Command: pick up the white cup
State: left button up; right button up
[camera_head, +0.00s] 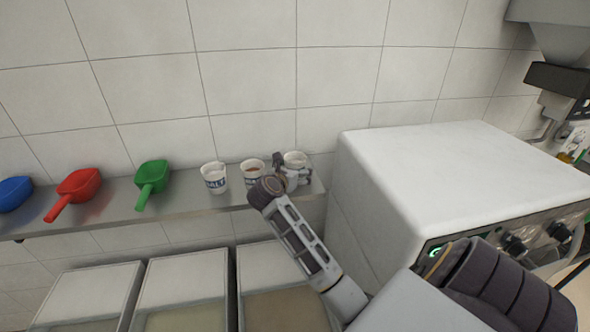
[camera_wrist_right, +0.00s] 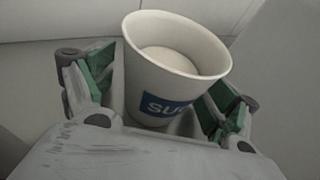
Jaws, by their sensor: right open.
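Three white cups stand in a row on the metal shelf. The left cup (camera_head: 214,177) has a blue label reading "SALT". The middle cup (camera_head: 252,172) holds something brown. The right cup (camera_head: 295,160) is partly hidden by my right gripper (camera_head: 287,178). In the right wrist view a white cup (camera_wrist_right: 172,62) with a blue label starting "SU" and pale contents sits between the open fingers of my right gripper (camera_wrist_right: 160,105). The green finger pads are on both sides of it; I cannot tell whether they touch it. My left gripper is not in view.
The metal shelf (camera_head: 110,212) also holds green (camera_head: 152,178), red (camera_head: 78,186) and blue (camera_head: 14,191) scoops to the left. A large white machine (camera_head: 430,170) stands close on the right. Open bins (camera_head: 185,275) are below the shelf, and a tiled wall is behind.

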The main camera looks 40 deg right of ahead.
jog(key=c, duration=1.2)
jog(key=shift+o, duration=0.2)
jog(key=shift+r, duration=0.1)
notch_tip(320, 180, up, 10)
jog(key=b, duration=0.1)
jog(key=shift+b, duration=0.4)
jog(key=shift+a+f, duration=0.1)
jog(key=shift+f, duration=0.1)
